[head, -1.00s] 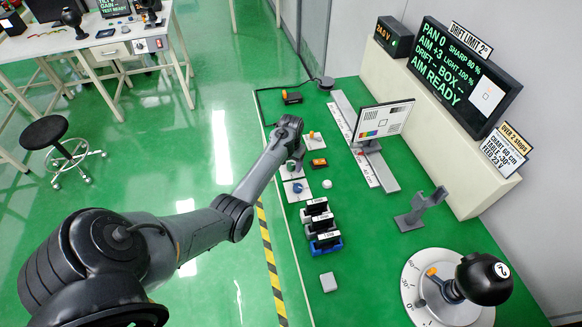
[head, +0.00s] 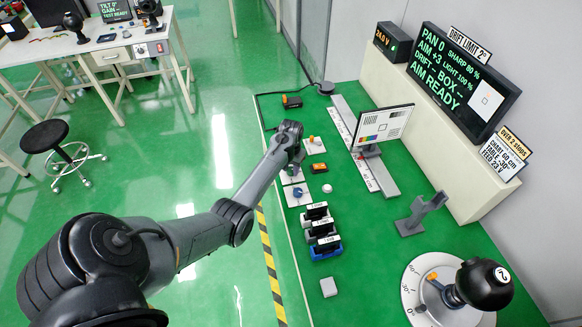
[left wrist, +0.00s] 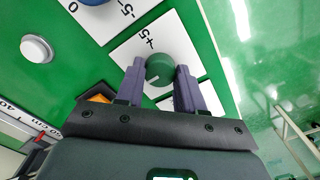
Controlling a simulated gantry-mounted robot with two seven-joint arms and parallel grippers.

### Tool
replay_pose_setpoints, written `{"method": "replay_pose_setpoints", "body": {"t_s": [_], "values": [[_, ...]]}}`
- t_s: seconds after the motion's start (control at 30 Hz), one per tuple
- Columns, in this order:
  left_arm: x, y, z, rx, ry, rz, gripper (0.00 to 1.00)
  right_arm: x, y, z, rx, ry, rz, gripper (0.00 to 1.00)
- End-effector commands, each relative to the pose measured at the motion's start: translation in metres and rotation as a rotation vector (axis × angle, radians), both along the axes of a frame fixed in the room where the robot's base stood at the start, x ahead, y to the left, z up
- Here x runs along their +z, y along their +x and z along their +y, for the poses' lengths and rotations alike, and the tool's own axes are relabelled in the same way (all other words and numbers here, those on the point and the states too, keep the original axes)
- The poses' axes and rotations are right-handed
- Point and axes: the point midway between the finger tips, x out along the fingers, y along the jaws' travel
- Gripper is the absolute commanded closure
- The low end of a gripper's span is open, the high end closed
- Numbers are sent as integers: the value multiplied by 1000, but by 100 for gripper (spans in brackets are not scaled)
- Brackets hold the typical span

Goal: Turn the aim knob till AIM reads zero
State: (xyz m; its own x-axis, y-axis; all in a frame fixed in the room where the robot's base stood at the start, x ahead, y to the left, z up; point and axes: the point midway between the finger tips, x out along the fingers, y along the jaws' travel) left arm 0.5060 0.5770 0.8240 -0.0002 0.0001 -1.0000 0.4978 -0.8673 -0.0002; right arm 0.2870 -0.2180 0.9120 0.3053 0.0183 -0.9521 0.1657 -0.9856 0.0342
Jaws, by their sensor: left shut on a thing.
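The monitor (head: 462,80) reads PAN 0, AIM +3 and AIM READY. The green knob (left wrist: 159,68) sits on a white plate (left wrist: 138,50) marked +5 in the left wrist view. My left gripper (left wrist: 159,76) is shut on this knob, one purple-grey finger on each side. A white line shows on the knob's near face. In the head view my left gripper (head: 293,168) is over the row of controls and largely hides the knob. My right gripper does not show.
A blue knob (head: 297,192) and a white button (head: 327,187) are close by. Several labelled dark blocks (head: 321,232) stand nearer me. A test chart (head: 382,126) stands on a rail behind. A black ball-shaped camera (head: 484,284) sits on a round dial at right.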

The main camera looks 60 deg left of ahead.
Motion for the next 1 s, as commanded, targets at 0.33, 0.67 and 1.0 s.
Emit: {"method": "replay_pose_setpoints", "body": {"t_s": [0.33,0.67,1.0], "values": [[4,0,-1,207,-2,2,93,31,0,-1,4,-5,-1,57],[2,0,-1,518,-2,1,93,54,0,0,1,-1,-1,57],[0,1,0,808,-1,-1,93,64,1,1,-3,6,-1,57]]}}
